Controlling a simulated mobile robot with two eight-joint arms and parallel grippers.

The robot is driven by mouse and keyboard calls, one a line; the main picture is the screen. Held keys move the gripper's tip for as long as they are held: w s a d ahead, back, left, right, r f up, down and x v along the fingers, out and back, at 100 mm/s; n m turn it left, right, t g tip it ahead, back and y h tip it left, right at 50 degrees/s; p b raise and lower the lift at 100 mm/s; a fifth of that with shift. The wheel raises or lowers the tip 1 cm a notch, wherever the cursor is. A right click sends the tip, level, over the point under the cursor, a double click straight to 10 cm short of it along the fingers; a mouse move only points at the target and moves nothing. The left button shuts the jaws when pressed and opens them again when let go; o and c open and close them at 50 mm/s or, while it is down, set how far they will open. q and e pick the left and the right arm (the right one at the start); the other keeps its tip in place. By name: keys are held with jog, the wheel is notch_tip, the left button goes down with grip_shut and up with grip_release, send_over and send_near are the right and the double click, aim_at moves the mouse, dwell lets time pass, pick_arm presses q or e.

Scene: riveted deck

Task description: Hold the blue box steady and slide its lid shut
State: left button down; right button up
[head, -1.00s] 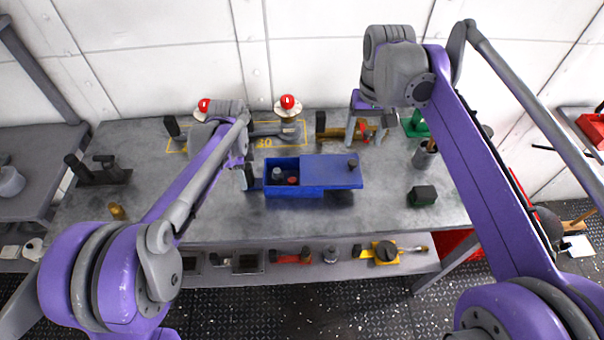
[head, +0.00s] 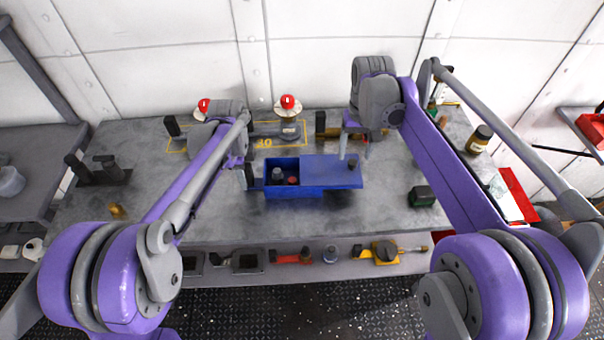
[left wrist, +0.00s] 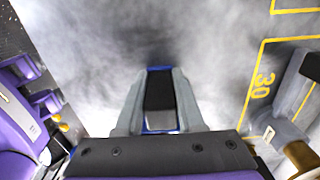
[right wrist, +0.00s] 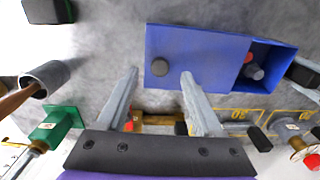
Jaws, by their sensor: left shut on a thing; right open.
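The blue box (head: 288,193) stands on the grey bench, its left part open. A grey cylinder (head: 277,174) and a small red thing (head: 292,180) are inside.
A dark green block (head: 422,196) lies right of the box. Red-knobbed fittings (head: 288,103) and tools stand along the back of the bench. A lower shelf (head: 220,275) holds several small items. The bench in front of the box is clear.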

aim_at(353, 161)
jog(key=shift+f, duration=1.6)
grip_shut()
jog(key=c, duration=0.7)
grip_release()
grip_shut()
